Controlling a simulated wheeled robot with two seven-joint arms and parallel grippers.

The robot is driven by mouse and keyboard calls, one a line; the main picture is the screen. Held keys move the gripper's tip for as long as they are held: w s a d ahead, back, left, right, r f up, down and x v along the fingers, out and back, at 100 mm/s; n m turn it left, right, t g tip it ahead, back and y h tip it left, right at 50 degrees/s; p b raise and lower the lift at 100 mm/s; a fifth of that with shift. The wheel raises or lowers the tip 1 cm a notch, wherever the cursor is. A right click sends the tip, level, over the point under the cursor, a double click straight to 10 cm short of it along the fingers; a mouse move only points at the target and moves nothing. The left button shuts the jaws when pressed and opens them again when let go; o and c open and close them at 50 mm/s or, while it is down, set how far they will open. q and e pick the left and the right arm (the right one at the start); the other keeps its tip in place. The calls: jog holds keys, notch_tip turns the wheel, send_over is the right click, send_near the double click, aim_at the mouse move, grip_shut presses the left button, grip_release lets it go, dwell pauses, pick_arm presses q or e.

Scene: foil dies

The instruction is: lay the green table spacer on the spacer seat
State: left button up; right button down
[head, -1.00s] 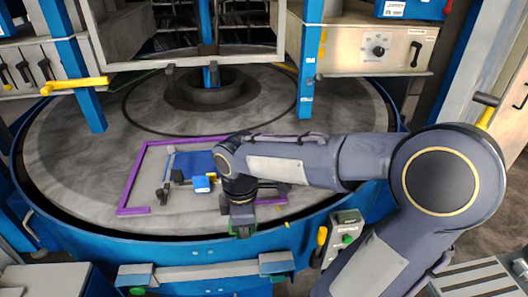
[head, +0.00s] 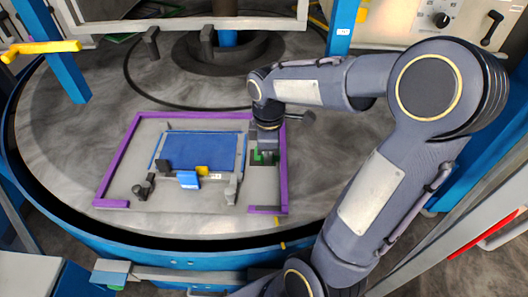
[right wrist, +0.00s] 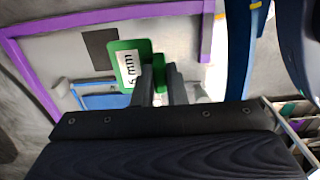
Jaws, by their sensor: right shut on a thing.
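My right gripper (head: 265,152) points down over the right part of the purple-framed area. In the right wrist view its dark fingers (right wrist: 160,85) are shut on the green table spacer (right wrist: 122,60), a flat green plate with a white "6 mm" label. In the head view only a little green (head: 257,155) shows at the fingertips. A dark square patch (right wrist: 100,48), possibly the spacer seat, lies beside the spacer in the wrist view. The spacer appears above the surface, but I cannot tell the gap. My left gripper is not in view.
A purple frame (head: 116,168) surrounds a blue plate (head: 203,147) with dark clamps and a blue-yellow block (head: 188,179) at its front. The round grey table (head: 60,150) is clear to the left. A yellow handle (head: 45,47) on a blue post is at upper left.

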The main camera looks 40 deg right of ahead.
jog(key=w+f, duration=0.1)
jog(key=w+d, duration=0.1)
jog(key=w+d+f, duration=0.1)
jog(key=w, duration=0.1)
jog(key=shift+d+f, duration=0.1)
jog(key=shift+f, duration=0.2)
jog(key=w+f, duration=0.1)
jog(key=w+d+f, duration=0.1)
jog(key=f+b, duration=0.1)
jog(key=f, duration=0.1)
jog(key=shift+w+d+f, duration=0.1)
jog(key=shift+w+d, duration=0.2)
jog(key=shift+w, duration=0.1)
jog(key=shift+w+f, duration=0.1)
jog(key=shift+f, duration=0.05)
jog(key=shift+w+d+f+b, duration=0.1)
jog(key=shift+w+f+b, duration=0.05)
jog(key=shift+f+b, duration=0.75)
jog(key=shift+w+d+f+b, duration=0.1)
jog(key=shift+f+b, duration=0.6)
jog(key=shift+f, duration=0.4)
jog(key=c, duration=1.5)
grip_release()
jog(key=shift+o, duration=0.2)
jog(key=shift+r, duration=0.15)
